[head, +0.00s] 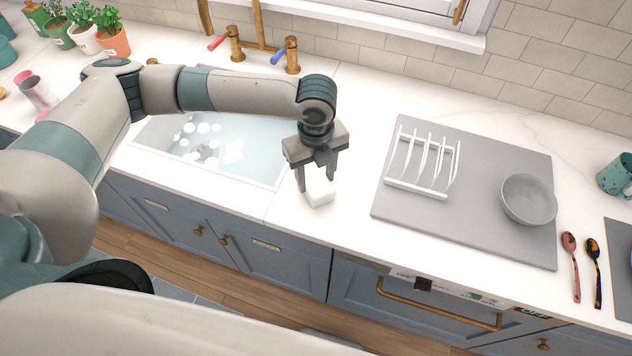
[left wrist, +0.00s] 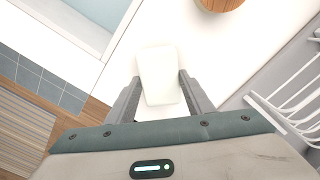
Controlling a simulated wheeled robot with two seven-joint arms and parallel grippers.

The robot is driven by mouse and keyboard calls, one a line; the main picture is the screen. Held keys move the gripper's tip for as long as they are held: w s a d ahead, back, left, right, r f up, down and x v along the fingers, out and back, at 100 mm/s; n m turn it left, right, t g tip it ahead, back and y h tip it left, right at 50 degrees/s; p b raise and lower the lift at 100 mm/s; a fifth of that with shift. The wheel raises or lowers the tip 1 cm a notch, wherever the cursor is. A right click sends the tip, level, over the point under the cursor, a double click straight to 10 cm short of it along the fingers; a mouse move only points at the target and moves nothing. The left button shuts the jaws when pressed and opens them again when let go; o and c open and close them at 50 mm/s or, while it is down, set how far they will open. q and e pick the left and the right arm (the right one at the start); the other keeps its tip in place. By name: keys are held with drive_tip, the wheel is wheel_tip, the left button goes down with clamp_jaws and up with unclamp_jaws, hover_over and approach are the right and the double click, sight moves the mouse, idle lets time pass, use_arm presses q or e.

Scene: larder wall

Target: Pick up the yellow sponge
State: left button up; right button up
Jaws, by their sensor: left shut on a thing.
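A small pale, off-white block (head: 319,191), the only sponge-like thing I see, is on or just above the white counter between the sink and the grey mat. It looks cream-white rather than clearly yellow. My left gripper (head: 316,186) points down over it and is shut on it, with a finger on either side. In the left wrist view the block (left wrist: 158,68) sits between the fingertips (left wrist: 160,84) and sticks out beyond them. I cannot tell whether it touches the counter. My right gripper is not in view.
The sink (head: 262,153) with suds lies left of the gripper. A grey mat (head: 480,225) on the right bears a white rack (head: 415,190) and a grey bowl (head: 528,200). In the wrist view, a round brown object (left wrist: 220,4) stands beyond the block. Counter in front is clear.

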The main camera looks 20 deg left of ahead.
sight(317, 181)
use_arm(q)
drive_tip(key=shift+r+b, duration=0.5)
drive_tip(key=shift+r, duration=0.3)
wheel_tip(317, 181, up, 2)
drive_tip(key=shift+r+b, duration=0.25)
drive_tip(key=shift+b, duration=0.45)
drive_tip(key=s+d+r+b, duration=0.3)
drive_tip(key=s+d+r, duration=0.3)
drive_tip(key=d, duration=0.3)
drive_tip(key=shift+s+d+r, duration=0.15)
drive_tip(key=shift+d+r, duration=0.25)
drive_tip(key=shift+r, duration=0.1)
